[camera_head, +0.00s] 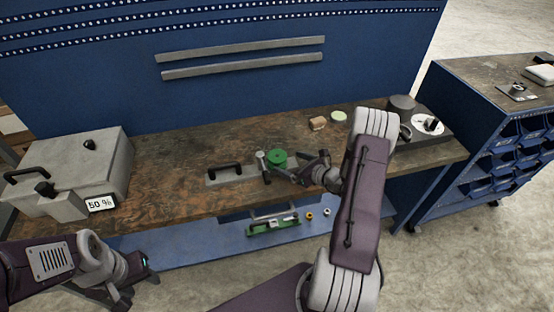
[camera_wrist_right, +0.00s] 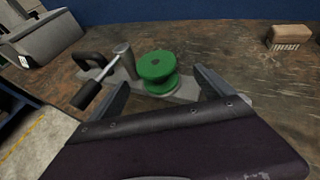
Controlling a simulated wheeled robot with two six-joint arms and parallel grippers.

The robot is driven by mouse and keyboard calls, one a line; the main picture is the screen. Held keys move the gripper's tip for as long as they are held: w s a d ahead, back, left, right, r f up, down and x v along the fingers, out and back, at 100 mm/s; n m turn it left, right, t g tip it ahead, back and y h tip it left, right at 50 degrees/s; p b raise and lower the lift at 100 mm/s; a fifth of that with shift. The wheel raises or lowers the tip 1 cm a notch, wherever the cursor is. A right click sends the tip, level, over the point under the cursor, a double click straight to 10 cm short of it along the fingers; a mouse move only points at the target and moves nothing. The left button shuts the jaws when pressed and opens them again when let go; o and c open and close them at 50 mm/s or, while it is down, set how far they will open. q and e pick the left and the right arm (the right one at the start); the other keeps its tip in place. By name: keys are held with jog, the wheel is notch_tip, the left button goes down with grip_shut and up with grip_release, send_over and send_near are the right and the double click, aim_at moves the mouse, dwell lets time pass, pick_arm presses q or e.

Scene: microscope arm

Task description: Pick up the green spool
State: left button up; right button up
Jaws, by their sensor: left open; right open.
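My right gripper (camera_head: 292,167) is open, low over the bench just right of the spool in the head view. In the right wrist view its fingers (camera_wrist_right: 165,92) are spread wide, with the spool ahead between them; I see no grip on it. My left gripper (camera_head: 138,268) is at the lower left, in front of the bench and far from the spool.
A black handle (camera_head: 225,167) and a lever on the post stand left of the spool. A grey box (camera_head: 95,165) fills the bench's left end. A small brown brush (camera_head: 318,123) and a pale green disc (camera_head: 339,116) lie behind. A green tool (camera_head: 272,226) lies on the lower shelf.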

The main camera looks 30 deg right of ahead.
aim_at(283, 160)
jog(key=x, duration=0.1)
jog(key=p+x, duration=0.1)
jog(key=x, duration=0.3)
jog(key=shift+s+a+r, duration=0.1)
jog(key=shift+a, duration=0.15)
jog(key=shift+w, duration=0.25)
jog(key=c, duration=1.5)
jog(key=r, duration=0.4)
jog(key=shift+s+d+r, duration=0.2)
jog(key=shift+s+d, duration=0.1)
jog(key=shift+s, duration=0.1)
jog(key=s+d+r+b, duration=0.1)
jog(key=s+d+r, duration=0.4)
jog(key=s, duration=0.4)
jog(key=shift+s+d+r, duration=0.2)
jog(key=shift+r, duration=0.55)
